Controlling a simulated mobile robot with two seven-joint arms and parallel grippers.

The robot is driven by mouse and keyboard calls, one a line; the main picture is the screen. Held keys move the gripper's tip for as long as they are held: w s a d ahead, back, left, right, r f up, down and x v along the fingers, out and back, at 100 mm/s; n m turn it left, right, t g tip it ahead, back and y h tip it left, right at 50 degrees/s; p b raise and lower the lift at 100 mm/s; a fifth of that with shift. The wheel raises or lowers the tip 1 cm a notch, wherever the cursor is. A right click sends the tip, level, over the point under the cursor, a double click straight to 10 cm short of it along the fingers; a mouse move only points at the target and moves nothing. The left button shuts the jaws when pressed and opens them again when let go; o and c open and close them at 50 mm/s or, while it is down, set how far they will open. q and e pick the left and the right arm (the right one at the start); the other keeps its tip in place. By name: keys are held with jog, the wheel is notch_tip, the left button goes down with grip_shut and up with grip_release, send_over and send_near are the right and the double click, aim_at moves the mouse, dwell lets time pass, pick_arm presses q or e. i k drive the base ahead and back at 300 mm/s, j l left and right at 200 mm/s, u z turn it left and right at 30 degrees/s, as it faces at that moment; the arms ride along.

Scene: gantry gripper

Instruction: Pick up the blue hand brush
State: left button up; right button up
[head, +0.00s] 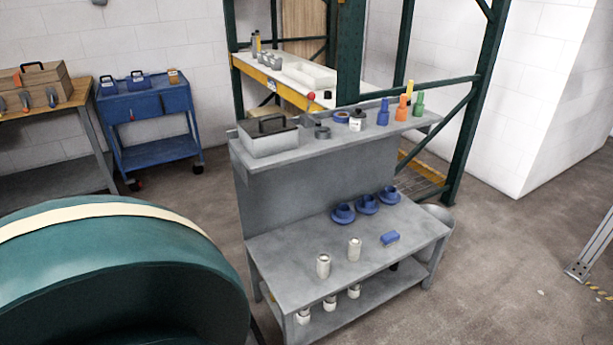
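Neither of my grippers shows in the head view.
Two pale canisters (354,249) and several blue cup-like parts (367,204) stand near the brush. The raised shelf (300,148) behind holds a grey toolbox (268,137) and bottles. A large green rounded body (120,270) fills the lower left.

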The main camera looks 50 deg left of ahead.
aim_at(390, 239)
jog(key=u, duration=1.3)
